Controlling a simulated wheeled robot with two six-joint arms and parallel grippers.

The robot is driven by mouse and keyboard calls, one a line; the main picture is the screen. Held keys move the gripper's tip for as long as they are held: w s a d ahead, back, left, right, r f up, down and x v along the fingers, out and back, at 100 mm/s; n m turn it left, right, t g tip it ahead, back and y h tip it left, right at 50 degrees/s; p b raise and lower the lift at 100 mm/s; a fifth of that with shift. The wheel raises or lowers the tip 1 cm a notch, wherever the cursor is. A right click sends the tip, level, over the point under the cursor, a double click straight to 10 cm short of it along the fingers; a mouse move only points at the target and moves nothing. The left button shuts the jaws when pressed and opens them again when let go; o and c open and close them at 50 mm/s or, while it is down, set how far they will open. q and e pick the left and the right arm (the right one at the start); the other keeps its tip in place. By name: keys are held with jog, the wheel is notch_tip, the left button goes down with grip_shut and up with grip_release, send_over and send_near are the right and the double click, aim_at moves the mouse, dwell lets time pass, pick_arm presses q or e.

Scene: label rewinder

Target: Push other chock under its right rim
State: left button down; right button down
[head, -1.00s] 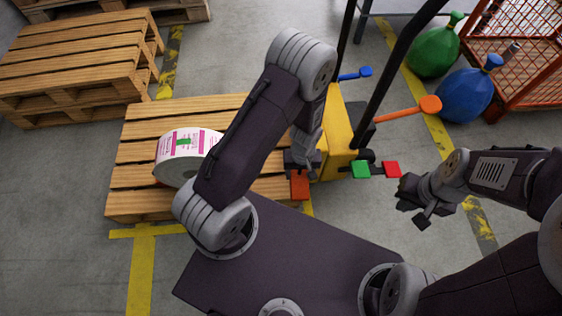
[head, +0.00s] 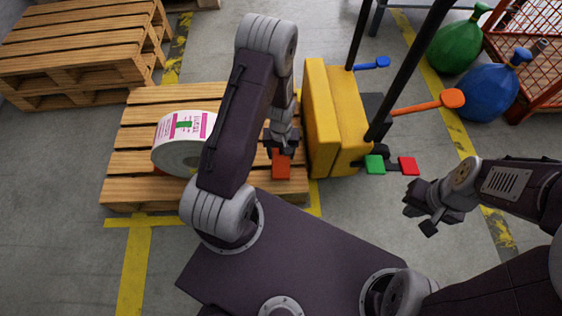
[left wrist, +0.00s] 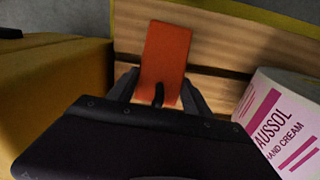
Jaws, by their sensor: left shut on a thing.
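The label roll (head: 182,150), white with pink and green print, stands on the wooden pallet (head: 130,190); it also shows at the right of the left wrist view (left wrist: 285,120). My left gripper (head: 280,147) is shut on an orange chock (head: 281,165), to the right of the roll with a clear gap between. In the left wrist view the chock (left wrist: 165,58) sits between the fingers (left wrist: 160,92). My left arm hides the roll's right rim in the head view. A trace of orange shows at the roll's lower edge, too small to tell. My right gripper (head: 425,212) is open and empty over the floor.
A yellow machine body (head: 333,120) with blue and orange levers and green and red pedals stands just right of the chock. Stacked pallets (head: 80,50) are at the back left. Green and blue sacks (head: 480,95) and an orange cage are at the right.

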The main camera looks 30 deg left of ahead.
aim_at(281, 158)
pick_arm(q)
notch_tip(281, 158, down, 3)
jog(key=b, duration=0.2)
jog(key=shift+b, duration=0.4)
jog(key=shift+f, duration=0.4)
jog(key=shift+r, duration=0.15)
jog(key=shift+f, duration=0.2)
jog(key=shift+c, duration=2.2)
grip_release()
